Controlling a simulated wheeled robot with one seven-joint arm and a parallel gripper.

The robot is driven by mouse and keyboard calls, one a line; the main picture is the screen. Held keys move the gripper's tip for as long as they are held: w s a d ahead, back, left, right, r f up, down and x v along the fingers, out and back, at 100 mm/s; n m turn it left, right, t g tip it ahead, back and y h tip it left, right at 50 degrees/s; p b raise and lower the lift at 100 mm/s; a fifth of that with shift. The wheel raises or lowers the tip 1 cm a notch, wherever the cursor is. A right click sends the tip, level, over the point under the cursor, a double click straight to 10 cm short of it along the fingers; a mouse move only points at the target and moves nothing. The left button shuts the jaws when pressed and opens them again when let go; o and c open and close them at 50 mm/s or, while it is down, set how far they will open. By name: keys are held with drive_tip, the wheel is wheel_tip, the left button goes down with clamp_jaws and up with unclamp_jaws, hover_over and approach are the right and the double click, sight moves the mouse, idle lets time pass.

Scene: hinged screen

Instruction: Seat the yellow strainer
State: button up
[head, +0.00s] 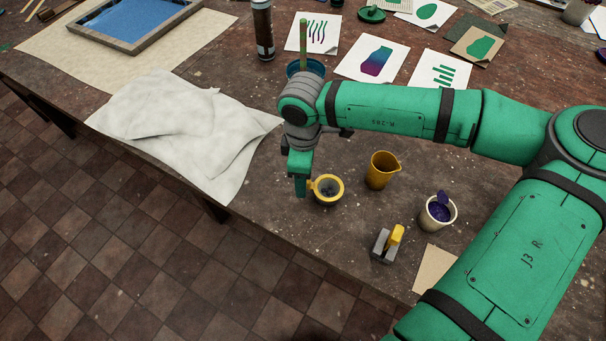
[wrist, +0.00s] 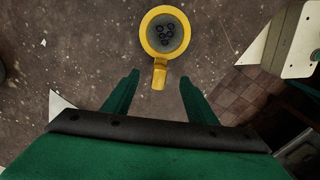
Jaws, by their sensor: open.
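The yellow strainer (head: 342,187) is a small round piece with a yellow rim, a grey inside and a short tab handle. It sits on the brown table in front of the yellow jug. In the wrist view the strainer (wrist: 148,41) shows several dark round marks inside, and its handle points toward my gripper (wrist: 159,77). My gripper is open and empty, its fingers pointing at the handle. The handle's end appears between the fingertips, without visible contact. In the head view my gripper (head: 300,186) is just left of the strainer; one finger hides the other.
A yellow jug (head: 382,170), a white cup (head: 438,218) with purple contents and a grey block with a yellow piece (head: 384,246) stand to the right. A white cloth (head: 185,130) lies left, over the table edge. A blue bowl and a dark bottle (head: 263,30) stand behind.

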drive_tip(key=shift+r, duration=3.8)
drive_tip(key=shift+w, duration=0.1)
